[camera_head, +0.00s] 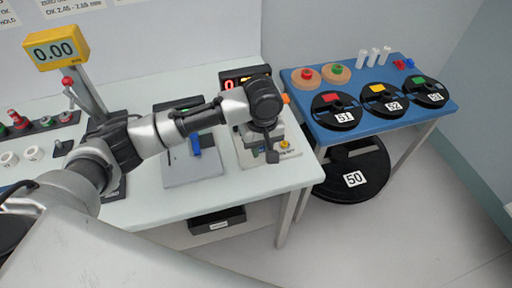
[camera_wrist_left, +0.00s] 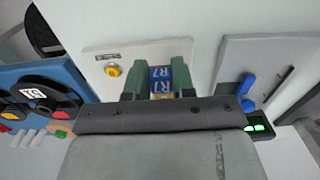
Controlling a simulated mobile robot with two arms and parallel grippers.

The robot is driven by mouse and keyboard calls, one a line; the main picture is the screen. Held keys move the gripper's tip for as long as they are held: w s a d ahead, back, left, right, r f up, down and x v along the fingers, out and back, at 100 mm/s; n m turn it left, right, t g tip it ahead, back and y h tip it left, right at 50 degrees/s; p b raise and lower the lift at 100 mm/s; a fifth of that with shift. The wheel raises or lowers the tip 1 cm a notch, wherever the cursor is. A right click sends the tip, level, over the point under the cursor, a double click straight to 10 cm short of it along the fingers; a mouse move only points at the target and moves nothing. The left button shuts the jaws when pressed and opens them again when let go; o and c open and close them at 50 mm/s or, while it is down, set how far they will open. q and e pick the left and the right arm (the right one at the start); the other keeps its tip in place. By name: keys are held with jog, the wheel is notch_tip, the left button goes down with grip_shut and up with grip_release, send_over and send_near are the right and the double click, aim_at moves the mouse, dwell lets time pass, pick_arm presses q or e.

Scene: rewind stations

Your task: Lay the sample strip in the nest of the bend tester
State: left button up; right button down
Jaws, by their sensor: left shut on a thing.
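My left gripper (camera_head: 265,153) comes in from the left over a pale plate with a yellow button (camera_head: 285,144). In the left wrist view its two greenish fingers (camera_wrist_left: 158,80) are shut on the sample strip (camera_wrist_left: 160,76), a small blue and yellow piece with white lettering. The strip sits over the same pale plate (camera_wrist_left: 125,52), which seems to be the bend tester. The gripper hides the middle of the plate, so I cannot see the nest or tell whether the strip touches it. My right gripper is not in view.
A grey plate with a blue lever (camera_head: 195,143) stands left of the pale plate. A blue table (camera_head: 400,118) with numbered black reels is to the right, a large reel (camera_head: 357,180) below it. A yellow readout (camera_head: 56,48) stands at back left.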

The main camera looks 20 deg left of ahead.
pick_arm(q)
jog(key=w+a+f, duration=0.2)
jog(key=w, duration=0.1)
jog(key=shift+f, duration=0.15)
jog(key=shift+a+f, duration=0.1)
jog(key=shift+f, duration=2)
jog(key=shift+f+p, duration=0.1)
jog(key=shift+p, duration=0.2)
jog(key=o, duration=0.9)
jog(key=shift+w, duration=0.1)
notch_tip(320, 180, up, 12)
jog(key=shift+r+b, duration=0.15)
jog(key=shift+b, duration=0.25)
